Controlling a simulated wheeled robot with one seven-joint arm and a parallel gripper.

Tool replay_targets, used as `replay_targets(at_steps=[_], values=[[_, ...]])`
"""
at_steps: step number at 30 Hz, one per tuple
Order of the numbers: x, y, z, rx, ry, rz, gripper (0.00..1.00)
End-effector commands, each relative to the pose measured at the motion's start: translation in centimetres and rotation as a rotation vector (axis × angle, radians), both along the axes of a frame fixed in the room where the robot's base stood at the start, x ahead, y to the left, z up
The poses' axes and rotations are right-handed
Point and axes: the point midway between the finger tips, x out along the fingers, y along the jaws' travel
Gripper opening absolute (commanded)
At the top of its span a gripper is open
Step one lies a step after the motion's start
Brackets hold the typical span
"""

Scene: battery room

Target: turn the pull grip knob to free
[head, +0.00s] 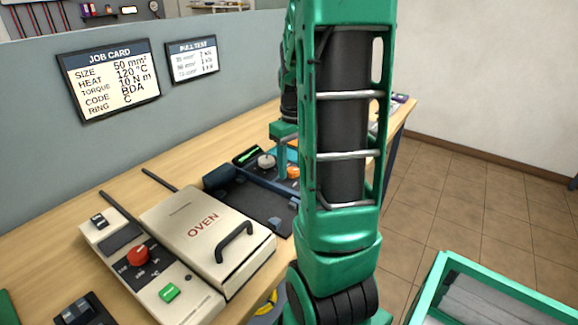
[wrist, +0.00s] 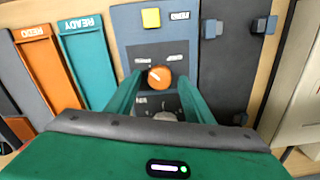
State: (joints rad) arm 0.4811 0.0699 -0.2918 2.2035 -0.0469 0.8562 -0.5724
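An orange knob (wrist: 160,76) with a white pointer line sits on a dark grey panel (wrist: 137,54) in the wrist view. The small labels around it appear upside down and are hard to read. My gripper (wrist: 160,82) is open, with one green finger on each side of this knob. Gaps show between the fingers and the knob, and nothing is held. A grey knob (wrist: 165,116) on the same panel is partly hidden by my gripper. In the head view the orange knob (head: 293,172) is partly hidden by my arm, and the grey knob (head: 266,161) is beside it.
A yellow button (wrist: 151,18) is on the panel. A teal READY tray (wrist: 85,58) and an orange REDO tray (wrist: 45,65) lie to its left. In the head view, a cream oven (head: 175,215) and a control box with a red knob (head: 138,255) stand at left.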

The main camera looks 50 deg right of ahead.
Motion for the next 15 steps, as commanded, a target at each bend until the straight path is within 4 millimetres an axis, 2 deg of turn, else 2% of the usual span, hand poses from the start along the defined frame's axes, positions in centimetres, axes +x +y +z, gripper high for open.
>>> replay_targets(at_steps=[8,11,15], values=[[-0.1,0.0,0.4,0.000,0.002,-0.003,0.47],[-0.1,0.0,1.6,0.000,0.001,-0.002,0.47],[0.0,0.0,4.1,-0.001,-0.001,-0.001,0.47]])
